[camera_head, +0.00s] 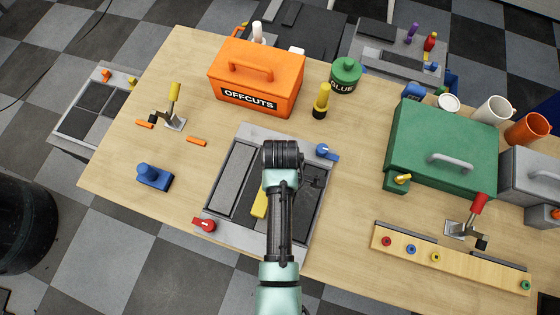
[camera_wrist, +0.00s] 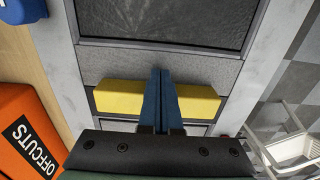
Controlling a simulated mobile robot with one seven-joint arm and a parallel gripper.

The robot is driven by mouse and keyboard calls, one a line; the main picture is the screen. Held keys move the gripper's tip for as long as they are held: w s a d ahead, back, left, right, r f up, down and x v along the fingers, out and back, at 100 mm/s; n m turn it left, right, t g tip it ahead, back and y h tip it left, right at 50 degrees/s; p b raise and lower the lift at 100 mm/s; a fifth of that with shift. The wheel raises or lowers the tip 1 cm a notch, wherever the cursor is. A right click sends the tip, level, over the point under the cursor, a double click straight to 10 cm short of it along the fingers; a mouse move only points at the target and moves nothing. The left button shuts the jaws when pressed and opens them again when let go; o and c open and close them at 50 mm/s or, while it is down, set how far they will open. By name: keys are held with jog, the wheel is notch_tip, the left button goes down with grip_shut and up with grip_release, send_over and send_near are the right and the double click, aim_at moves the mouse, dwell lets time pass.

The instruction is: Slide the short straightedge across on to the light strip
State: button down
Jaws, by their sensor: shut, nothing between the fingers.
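The short straightedge is a yellow bar (camera_wrist: 198,103), lying crosswise in the wrist view on a grey panel. In the head view its near part (camera_head: 259,205) shows just left of my arm, which hides the rest. My gripper (camera_wrist: 162,75) is shut and empty, its two blue fingers together over the middle of the bar. I cannot tell whether they touch it. A mid-grey strip (camera_wrist: 110,62) lies along one side of the bar. A lighter strip (camera_wrist: 112,126) shows partly on the other side, towards the gripper body.
The panel (camera_head: 222,232) carries dark plates, a red knob (camera_head: 204,225) and a blue knob (camera_head: 326,152). An orange OFFCUTS box (camera_head: 290,75) stands behind it. A green case (camera_head: 425,130) is at right, a blue block (camera_head: 155,177) at left.

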aim_at(243, 180)
jog(key=shift+a, duration=0.1)
jog(key=w+a, duration=0.1)
jog(key=a, duration=0.2)
jog(key=w+a, duration=0.1)
jog(key=a, duration=0.2)
jog(key=w+a+b, duration=0.1)
jog(key=a, duration=0.3)
jog(key=shift+w, duration=0.15)
